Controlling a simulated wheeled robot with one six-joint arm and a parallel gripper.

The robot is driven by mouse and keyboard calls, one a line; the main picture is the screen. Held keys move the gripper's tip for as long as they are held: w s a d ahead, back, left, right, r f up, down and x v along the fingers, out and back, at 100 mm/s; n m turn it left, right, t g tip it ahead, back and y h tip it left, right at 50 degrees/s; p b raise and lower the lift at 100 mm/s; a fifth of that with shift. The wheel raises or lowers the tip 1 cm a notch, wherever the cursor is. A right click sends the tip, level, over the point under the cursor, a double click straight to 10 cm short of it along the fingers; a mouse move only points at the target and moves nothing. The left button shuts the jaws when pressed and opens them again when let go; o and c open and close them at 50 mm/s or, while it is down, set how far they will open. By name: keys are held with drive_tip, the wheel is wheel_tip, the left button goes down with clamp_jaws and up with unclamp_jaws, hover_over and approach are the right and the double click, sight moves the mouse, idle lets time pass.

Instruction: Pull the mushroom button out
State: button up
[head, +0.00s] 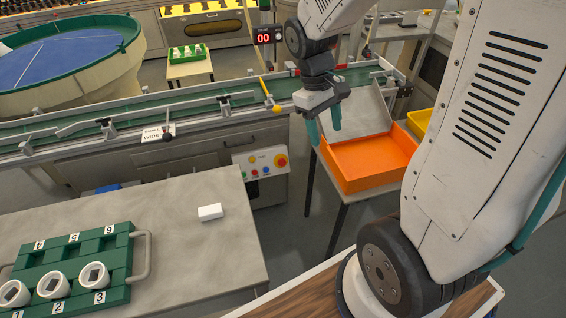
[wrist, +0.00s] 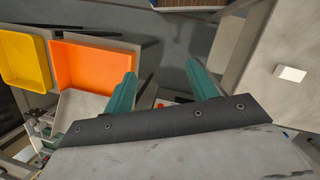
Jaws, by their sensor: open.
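The red mushroom button (head: 281,160) sits on a yellow plate at the right end of the pale control panel (head: 258,172), on the front of the conveyor. Smaller coloured buttons sit beside it. My gripper (head: 324,130) is open and empty, its two teal fingers pointing down, to the right of the button in the head view and apart from it. In the wrist view my gripper (wrist: 160,68) shows nothing between its fingertips but floor. A sliver of the panel (wrist: 165,103) shows behind the gripper's dark edge; the button cannot be made out clearly there.
An orange bin (head: 372,163) stands right of my gripper, with a yellow bin (head: 419,122) behind. The conveyor (head: 190,97) runs behind the panel. A grey table (head: 190,250) at front left holds a white block (head: 210,212) and a green tray (head: 118,262). Open floor lies below the panel.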

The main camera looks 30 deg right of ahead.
drive_tip(key=w+d+f+n+h, duration=0.1)
drive_tip(key=w+d+f+n, duration=0.25)
drive_tip(key=w+f, duration=0.35)
drive_tip(key=w+d+f+n, duration=0.3)
drive_tip(key=w+f+n, duration=0.1)
drive_tip(key=f, duration=0.6)
drive_tip(key=n+t+y, duration=0.3)
drive_tip(key=n+t, duration=0.5)
drive_tip(key=n, duration=1.4)
approach(283, 162)
drive_tip(key=w+f, duration=0.1)
drive_tip(key=shift+n+g, duration=0.25)
drive_tip(key=shift+g, duration=0.05)
drive_tip(key=x, duration=0.8)
drive_tip(key=shift+a+f, duration=0.1)
drive_tip(key=shift+a, duration=0.05)
